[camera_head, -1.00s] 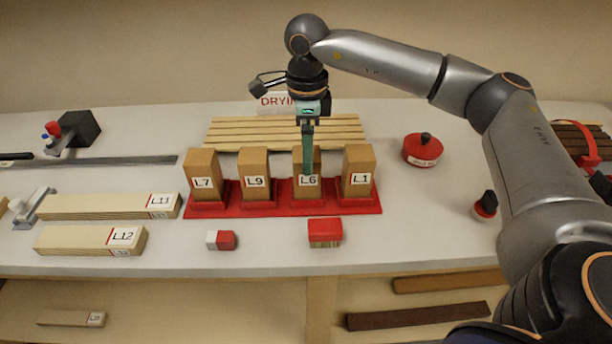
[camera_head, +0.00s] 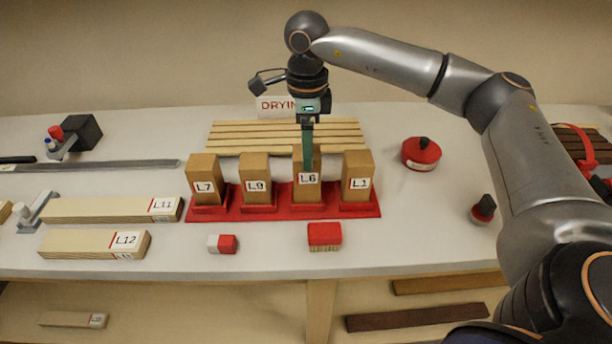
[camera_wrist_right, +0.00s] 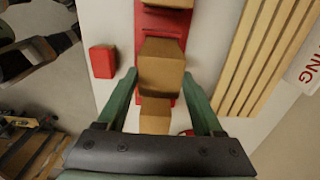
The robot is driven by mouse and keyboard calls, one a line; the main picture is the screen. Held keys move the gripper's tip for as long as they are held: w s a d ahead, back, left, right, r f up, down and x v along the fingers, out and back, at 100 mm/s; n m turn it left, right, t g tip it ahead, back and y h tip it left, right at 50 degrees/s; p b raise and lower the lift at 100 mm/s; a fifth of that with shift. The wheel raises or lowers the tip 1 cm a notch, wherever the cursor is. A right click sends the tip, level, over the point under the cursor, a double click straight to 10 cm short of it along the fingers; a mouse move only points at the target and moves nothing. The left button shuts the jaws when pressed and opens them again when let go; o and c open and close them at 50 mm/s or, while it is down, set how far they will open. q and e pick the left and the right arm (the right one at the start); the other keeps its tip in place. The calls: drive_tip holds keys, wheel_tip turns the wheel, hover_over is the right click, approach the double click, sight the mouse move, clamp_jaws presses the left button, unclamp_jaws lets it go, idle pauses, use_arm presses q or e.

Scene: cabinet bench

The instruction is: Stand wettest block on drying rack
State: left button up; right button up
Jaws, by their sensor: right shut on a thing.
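Block L6 (camera_head: 309,190) is an upright tan block among L7 (camera_head: 206,192), L9 (camera_head: 256,187) and L1 (camera_head: 357,185), which stand in a row on the red stand (camera_head: 232,207). My right gripper (camera_head: 307,160) comes down from above and is shut on L6, which looks slightly raised. In the right wrist view, L6 (camera_wrist_right: 161,70) sits between the green fingers, with a neighbouring block (camera_wrist_right: 156,116) nearer the wrist. The slatted drying rack (camera_head: 240,134) lies behind the row and looks empty. My left gripper is not in view.
A sign (camera_head: 276,105) stands behind the rack, partly hidden by my gripper. A red round tin (camera_head: 421,154) is to the right. A red block-like item (camera_head: 324,233) and a red-white piece (camera_head: 222,244) lie in front. Boards L11 (camera_head: 110,208) and L12 (camera_head: 95,242) lie at left.

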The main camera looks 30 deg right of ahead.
wheel_tip(320, 180, up, 8)
drive_tip(key=p, duration=0.5)
drive_tip(key=shift+r+p, duration=0.2)
drive_tip(key=shift+p, duration=0.2)
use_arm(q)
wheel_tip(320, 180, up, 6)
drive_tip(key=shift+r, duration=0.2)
